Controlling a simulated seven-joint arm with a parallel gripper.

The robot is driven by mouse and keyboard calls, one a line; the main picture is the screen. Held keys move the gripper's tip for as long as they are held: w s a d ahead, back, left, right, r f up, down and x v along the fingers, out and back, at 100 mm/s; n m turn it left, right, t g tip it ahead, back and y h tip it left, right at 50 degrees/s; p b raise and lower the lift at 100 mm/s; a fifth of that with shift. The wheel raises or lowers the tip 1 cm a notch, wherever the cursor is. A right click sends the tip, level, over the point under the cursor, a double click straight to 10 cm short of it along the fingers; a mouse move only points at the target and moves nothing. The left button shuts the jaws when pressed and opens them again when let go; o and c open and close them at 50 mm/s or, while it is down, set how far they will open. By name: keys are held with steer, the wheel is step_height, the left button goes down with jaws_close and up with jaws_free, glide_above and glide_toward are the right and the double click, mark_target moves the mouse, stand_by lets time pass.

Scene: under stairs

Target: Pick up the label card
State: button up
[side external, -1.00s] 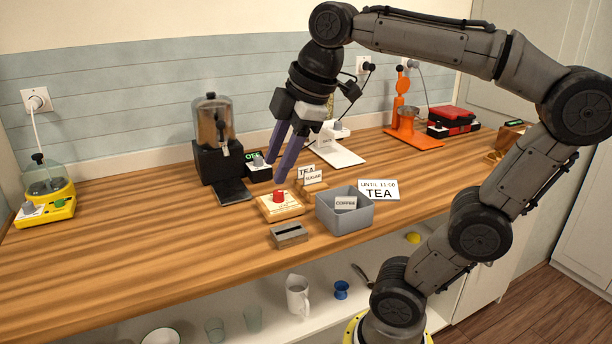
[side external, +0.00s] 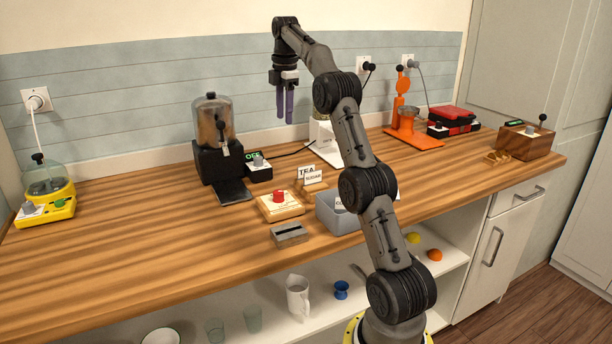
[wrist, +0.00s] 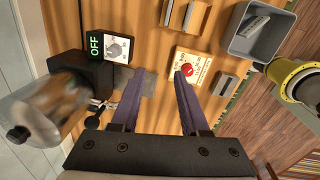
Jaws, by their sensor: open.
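Small label cards stand in the middle of the counter in the side view. A white TEA card (side external: 305,171) and a SUGAR card (side external: 313,179) stand upright, one behind the other, on wooden holders (wrist: 186,14). A card (wrist: 252,25) lies tilted inside the grey bin (side external: 330,220); it is mostly hidden by my arm in the side view. The larger "UNTIL 11:00 TEA" sign is mostly hidden behind my arm. My gripper (side external: 284,120) is open and empty, pointing down high above the back of the counter. Its fingers (wrist: 160,74) show apart in the wrist view.
A wooden block with a red button (side external: 280,206) and a slotted metal block (side external: 290,235) sit in front of the cards. A dispenser (side external: 214,125) and OFF box (side external: 258,168) stand left. An orange machine (side external: 405,125) is right.

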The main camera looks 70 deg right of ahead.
steer(key=m, duration=0.1)
glide_above(306, 166)
step_height(306, 166, down, 6)
steer(key=shift+g+y, duration=0.3)
steer(key=shift+y, duration=0.1)
steer(key=f, duration=0.8)
steer(key=shift+w+a+f, duration=0.2)
steer(key=shift+w+f, duration=0.05)
steer(key=shift+s+d+f, duration=0.1)
steer(key=shift+d+f, duration=0.1)
steer(key=shift+f, duration=1.1)
steer(key=shift+s+d+f, duration=0.1)
steer(key=shift+d+f, duration=0.05)
steer(key=shift+f, duration=1.15)
jaws_close()
